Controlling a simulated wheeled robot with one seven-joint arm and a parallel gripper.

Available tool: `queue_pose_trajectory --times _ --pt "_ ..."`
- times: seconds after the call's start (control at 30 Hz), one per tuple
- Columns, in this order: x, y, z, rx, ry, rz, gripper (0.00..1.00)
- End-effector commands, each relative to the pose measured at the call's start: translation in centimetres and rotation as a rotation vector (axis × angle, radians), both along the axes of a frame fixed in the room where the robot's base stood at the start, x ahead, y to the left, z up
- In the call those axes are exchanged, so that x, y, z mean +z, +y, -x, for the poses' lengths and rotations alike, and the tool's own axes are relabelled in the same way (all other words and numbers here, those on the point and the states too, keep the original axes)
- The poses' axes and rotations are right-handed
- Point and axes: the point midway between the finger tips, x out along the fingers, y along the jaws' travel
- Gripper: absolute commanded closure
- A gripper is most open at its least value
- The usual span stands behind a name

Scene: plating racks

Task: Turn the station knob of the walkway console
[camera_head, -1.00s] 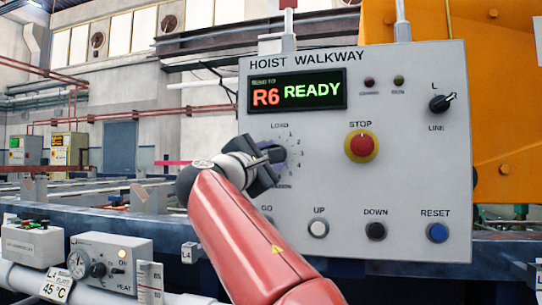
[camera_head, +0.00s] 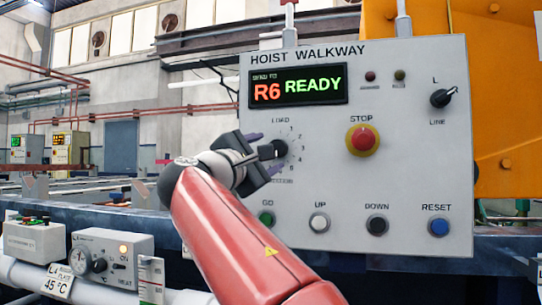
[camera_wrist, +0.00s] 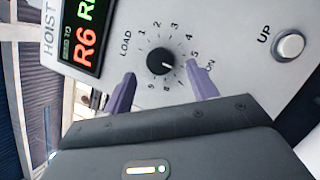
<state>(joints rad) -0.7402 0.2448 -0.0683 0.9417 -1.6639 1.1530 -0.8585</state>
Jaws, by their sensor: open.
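The walkway console (camera_head: 400,160) is a grey upright panel headed HOIST WALKWAY. Its station knob (camera_head: 280,149) is a black dial in a ring of numbers, below the display (camera_head: 298,88) reading R6 READY. In the wrist view the knob (camera_wrist: 160,62) shows whole, with a white pointer mark toward the right, near the 5. My gripper (camera_head: 258,152) faces the knob. Its two purple fingers are open in the wrist view (camera_wrist: 162,92), one on each side and a little short of the knob, not visibly touching it. The head view partly hides the dial's left numbers.
The red STOP button (camera_head: 362,141) is right of the knob. GO (camera_head: 267,218), UP (camera_head: 318,223), DOWN (camera_head: 376,225) and RESET (camera_head: 438,228) buttons line the bottom. A black LINE selector (camera_head: 440,98) is at upper right. A small heat box (camera_head: 112,258) stands lower left.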

Motion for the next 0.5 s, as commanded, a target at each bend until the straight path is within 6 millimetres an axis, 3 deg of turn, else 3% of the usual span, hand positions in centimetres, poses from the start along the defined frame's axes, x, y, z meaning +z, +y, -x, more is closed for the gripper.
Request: queue_pose_trajectory --times 0.2,0.5 --pt "-1.0 1.7 2.9 0.003 -0.001 0.000 0.42" --pt "-1.1 2.2 3.7 0.001 -0.001 0.000 0.42"
